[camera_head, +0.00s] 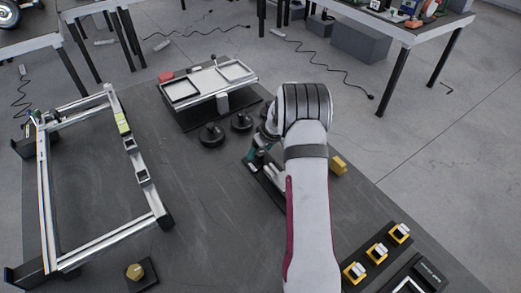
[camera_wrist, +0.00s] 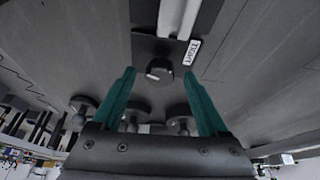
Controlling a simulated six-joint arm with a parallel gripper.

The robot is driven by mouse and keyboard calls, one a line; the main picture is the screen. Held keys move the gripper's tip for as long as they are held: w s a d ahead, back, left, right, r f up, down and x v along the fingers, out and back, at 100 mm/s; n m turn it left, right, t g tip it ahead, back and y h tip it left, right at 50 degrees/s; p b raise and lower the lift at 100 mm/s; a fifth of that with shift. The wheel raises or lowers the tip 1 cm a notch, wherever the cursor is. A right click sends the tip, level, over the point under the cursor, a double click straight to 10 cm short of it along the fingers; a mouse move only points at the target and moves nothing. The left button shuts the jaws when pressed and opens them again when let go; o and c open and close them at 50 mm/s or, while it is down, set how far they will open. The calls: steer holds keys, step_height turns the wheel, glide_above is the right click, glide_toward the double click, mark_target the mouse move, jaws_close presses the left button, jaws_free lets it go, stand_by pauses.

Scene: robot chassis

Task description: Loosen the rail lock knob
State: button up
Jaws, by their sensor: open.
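The dark round knob (camera_wrist: 159,71) shows in the wrist view on a black plate, close to the end of a pale rail (camera_wrist: 178,18). A white label (camera_wrist: 192,51) with dark letters sits beside it. My gripper (camera_wrist: 159,74) is open, with its two teal fingers pointing toward the knob. The knob appears between the fingertips with a gap on each side; I cannot tell how far below them it is. In the head view my gripper (camera_head: 257,156) is low over the black plate (camera_head: 270,189), and my arm hides the knob.
Two black round pieces (camera_head: 211,134) (camera_head: 241,121) stand close to my gripper, before a raised tray (camera_head: 210,84). A metal frame (camera_head: 45,190) stands at left. A yellow block (camera_head: 338,164) and several yellow-black pieces (camera_head: 377,252) lie right.

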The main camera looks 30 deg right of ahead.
steer(key=v, duration=1.6)
steer(key=shift+f, duration=0.1)
steer(key=s+a+r+m+g+y, duration=0.1)
steer(key=s+a+r, duration=0.3)
steer(key=a, duration=0.5)
steer(key=s+a+r+m+g+y, duration=0.1)
steer(key=s+a+r, duration=0.1)
steer(key=s+a, duration=0.5)
steer(key=s+a+f+m+g, duration=0.1)
steer(key=s+a+m, duration=0.1)
steer(key=s+a, duration=0.4)
steer(key=s+a+m+g, duration=0.1)
steer(key=s+a, duration=0.5)
steer(key=s, duration=0.6)
steer(key=shift+f+m+g, duration=0.3)
steer(key=shift+f+m, duration=0.05)
steer(key=shift+m, duration=0.25)
